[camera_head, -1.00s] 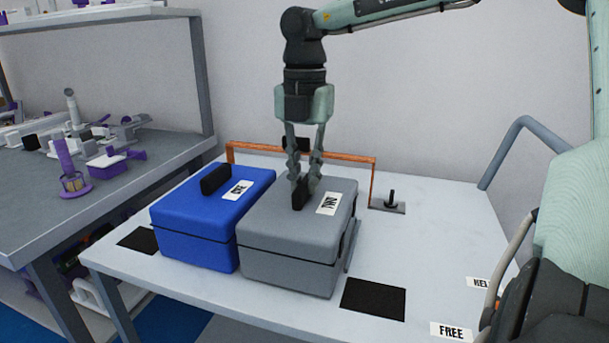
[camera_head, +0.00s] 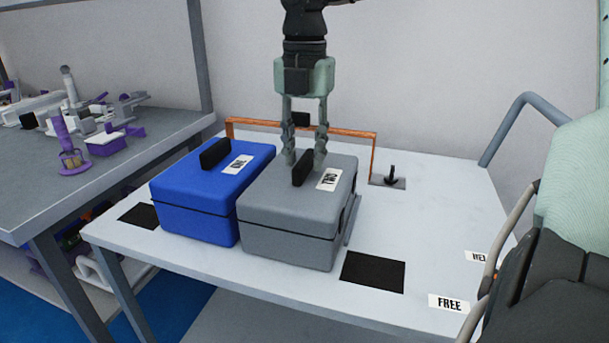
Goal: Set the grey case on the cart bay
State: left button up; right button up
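The grey case (camera_head: 290,236) stands upright on the white cart top (camera_head: 425,225), close beside the blue case (camera_head: 195,220). It has a black handle (camera_head: 304,167) and a white label (camera_head: 329,179) on its lid. My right gripper (camera_head: 305,164) points down over the grey case. Its fingers are spread, with a gap to each side of the handle, and hold nothing. My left gripper is not in view.
A copper-coloured bar (camera_head: 340,132) runs behind the cases. A small black post (camera_head: 391,174) stands behind right. A "FREE" label (camera_head: 449,303) lies at the front right. A cluttered grey bench (camera_head: 60,195) stands at left.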

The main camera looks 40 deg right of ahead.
jog(key=shift+o, duration=0.2)
jog(key=shift+f, duration=0.1)
notch_tip(320, 180, up, 12)
dwell(0.5)
